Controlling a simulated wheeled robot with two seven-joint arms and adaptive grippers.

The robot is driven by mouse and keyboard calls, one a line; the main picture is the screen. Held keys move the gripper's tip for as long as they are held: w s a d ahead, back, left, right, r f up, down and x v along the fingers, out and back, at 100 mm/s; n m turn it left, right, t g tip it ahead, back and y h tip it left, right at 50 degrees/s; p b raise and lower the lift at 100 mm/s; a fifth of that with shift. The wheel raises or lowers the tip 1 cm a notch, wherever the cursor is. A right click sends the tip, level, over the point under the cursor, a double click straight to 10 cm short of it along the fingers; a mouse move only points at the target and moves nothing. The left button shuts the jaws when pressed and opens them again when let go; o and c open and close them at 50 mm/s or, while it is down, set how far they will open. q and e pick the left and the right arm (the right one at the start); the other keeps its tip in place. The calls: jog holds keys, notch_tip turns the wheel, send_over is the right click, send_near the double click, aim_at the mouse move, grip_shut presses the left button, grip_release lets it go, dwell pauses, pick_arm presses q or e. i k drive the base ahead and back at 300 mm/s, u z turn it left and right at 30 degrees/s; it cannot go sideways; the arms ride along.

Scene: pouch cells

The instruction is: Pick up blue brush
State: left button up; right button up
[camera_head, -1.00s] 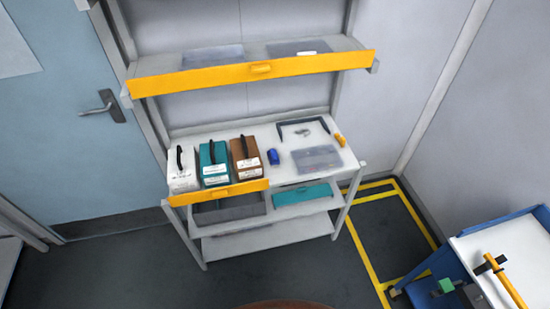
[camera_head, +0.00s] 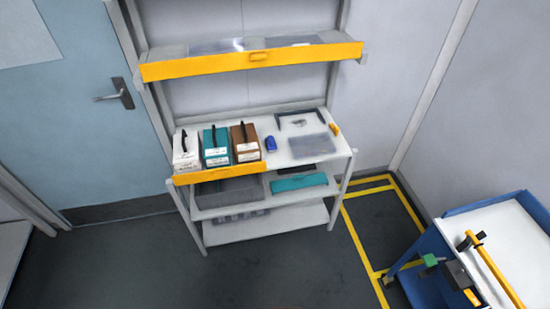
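A small blue object (camera_head: 271,144), which looks like the blue brush, lies on the white top of the shelf unit (camera_head: 297,152). It sits just right of the brown box and left of a flat clear sheet. It is too small to make out bristles. Neither of my grippers shows in the head view.
White, teal and brown boxes (camera_head: 245,142) with black handles stand left of the blue object. A clear sheet (camera_head: 314,147) and an orange item (camera_head: 335,129) lie to its right. A yellow-fronted shelf (camera_head: 250,61) hangs above. A blue cart (camera_head: 500,250) stands at right; the floor ahead is clear.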

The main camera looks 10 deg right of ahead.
aim_at(270, 142)
jog(key=k, duration=0.8)
jog(key=z, duration=1)
jog(key=i, duration=1.5)
jog(key=u, duration=0.85)
jog(key=i, duration=0.6)
jog(key=u, duration=0.65)
